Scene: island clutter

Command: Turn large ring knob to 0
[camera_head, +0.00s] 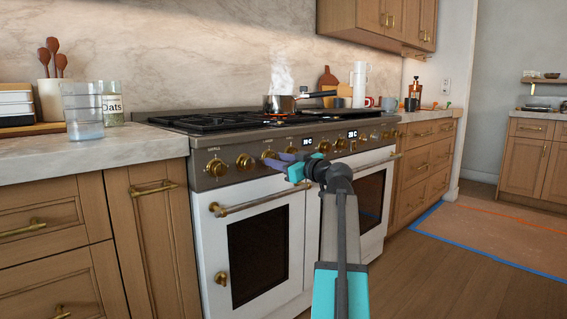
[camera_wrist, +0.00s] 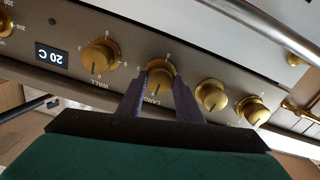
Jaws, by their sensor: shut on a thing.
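The large ring knob (camera_wrist: 160,74) is a brass knob on the stove's control panel, with part of the word "LARGE" printed beside it in the wrist view. My gripper (camera_wrist: 163,80) is shut on this knob, one dark purple finger on each side. In the head view my gripper (camera_head: 284,163) reaches the front panel of the stove (camera_head: 262,238), and the arm and fingers hide part of the knob row.
A neighbouring brass knob (camera_wrist: 99,56) sits left of the fingers, and another knob (camera_wrist: 211,95) is close on the right. An oven handle (camera_head: 256,199) runs below the panel. A steaming pot (camera_head: 280,104) stands on the cooktop, its handle pointing right.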

